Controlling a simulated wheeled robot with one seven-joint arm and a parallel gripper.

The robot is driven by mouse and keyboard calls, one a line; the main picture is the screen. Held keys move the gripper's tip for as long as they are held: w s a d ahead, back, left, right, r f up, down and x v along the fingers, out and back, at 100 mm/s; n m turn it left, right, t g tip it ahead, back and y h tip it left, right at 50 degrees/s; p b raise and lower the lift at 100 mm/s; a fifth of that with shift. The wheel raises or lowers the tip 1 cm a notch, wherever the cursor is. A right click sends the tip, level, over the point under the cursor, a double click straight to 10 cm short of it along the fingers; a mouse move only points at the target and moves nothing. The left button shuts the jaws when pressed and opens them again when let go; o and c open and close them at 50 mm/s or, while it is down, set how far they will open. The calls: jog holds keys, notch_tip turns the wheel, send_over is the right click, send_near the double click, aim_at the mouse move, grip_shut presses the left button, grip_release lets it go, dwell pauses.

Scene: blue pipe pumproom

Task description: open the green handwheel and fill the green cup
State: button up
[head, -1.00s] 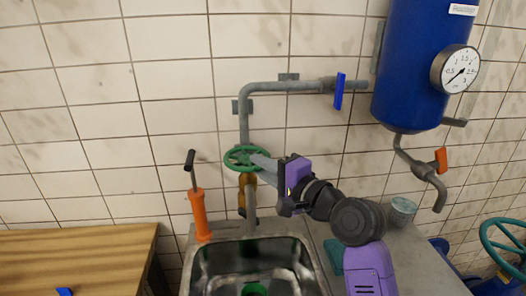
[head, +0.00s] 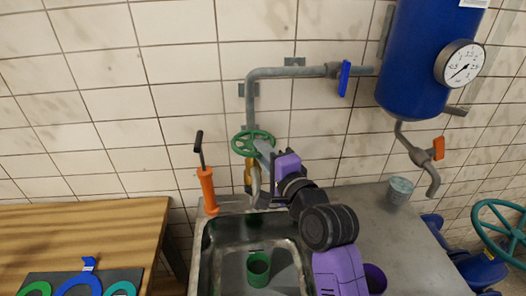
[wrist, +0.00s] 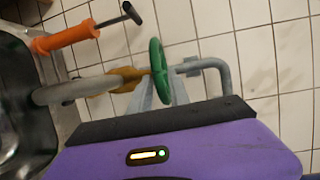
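The green handwheel (head: 252,143) sits on the pipe at the wall above the sink; in the wrist view it shows nearly edge-on (wrist: 158,68). My gripper (head: 262,152) reaches its rim from the front right. In the wrist view its grey fingers (wrist: 160,92) lie to either side of the lower rim; whether they press on it cannot be told. Below the wheel are a brown-orange fitting (wrist: 130,75) and a grey spout (wrist: 75,92). The green cup (head: 258,270) stands upright in the sink. No water shows.
The metal sink (head: 207,250) has an orange-handled tool (head: 207,190) at its back left. A wooden table (head: 80,225) is at left. A grey cup (head: 398,192) and a purple cup (head: 375,278) stand on the counter right. A blue tank (head: 415,65) hangs above.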

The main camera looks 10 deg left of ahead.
jog(key=shift+o, duration=0.5)
jog(key=b+v, duration=0.1)
jog(key=v, duration=0.6)
jog(key=shift+s+d+b, duration=0.2)
jog(key=shift+s+b, duration=0.15)
jog(key=shift+r, duration=0.15)
